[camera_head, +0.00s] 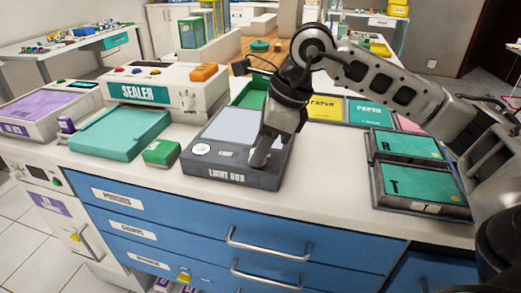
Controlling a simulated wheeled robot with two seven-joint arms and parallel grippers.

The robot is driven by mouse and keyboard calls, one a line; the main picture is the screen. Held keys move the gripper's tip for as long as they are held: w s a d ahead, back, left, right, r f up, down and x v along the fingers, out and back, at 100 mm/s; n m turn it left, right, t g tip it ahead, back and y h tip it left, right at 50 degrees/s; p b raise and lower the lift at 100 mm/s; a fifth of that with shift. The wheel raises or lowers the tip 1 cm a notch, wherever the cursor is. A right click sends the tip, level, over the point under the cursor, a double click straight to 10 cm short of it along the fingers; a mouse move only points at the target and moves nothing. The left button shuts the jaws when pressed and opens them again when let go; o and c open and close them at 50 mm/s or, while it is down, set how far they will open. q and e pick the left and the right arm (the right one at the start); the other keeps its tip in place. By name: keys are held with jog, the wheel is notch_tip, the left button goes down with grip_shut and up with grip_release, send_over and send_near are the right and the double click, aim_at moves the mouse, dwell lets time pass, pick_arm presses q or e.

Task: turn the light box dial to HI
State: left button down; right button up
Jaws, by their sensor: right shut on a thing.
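The light box (210,168) is a dark grey box with a pale panel (228,128) on top, standing on the white counter. A white round part (201,149) shows at its front left corner. My right gripper (259,158) reaches down onto the front right of the box top. Its fingers are shut on what appears to be the dial, which they hide. I cannot read the dial's setting or a HI mark. My left gripper is out of view.
The teal and white sealer (155,88) and a small green block (161,153) stand left of the box. A green tray (251,94) is behind it. Dark trays with green labels (410,145) stand to the right. Bare counter (330,180) lies between. Blue drawers (215,235) are below.

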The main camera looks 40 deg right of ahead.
jog(key=m, duration=0.2)
jog(key=shift+m+t+h+b, duration=0.3)
jog(key=shift+t+h, duration=0.1)
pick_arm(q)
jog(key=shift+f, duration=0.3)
pick_arm(e)
jog(key=shift+s+a+m+t+h, duration=0.1)
jog(key=shift+m+t+h, duration=0.25)
jog(key=shift+m, duration=1.05)
pick_arm(q)
jog(key=shift+b, duration=0.3)
pick_arm(e)
jog(key=o, duration=1)
jog(key=shift+r, duration=0.1)
pick_arm(q)
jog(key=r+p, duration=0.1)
jog(key=p, duration=0.1)
jog(key=shift+p, duration=0.3)
pick_arm(e)
jog(key=v, duration=1.5)
jog(key=shift+r, duration=0.45)
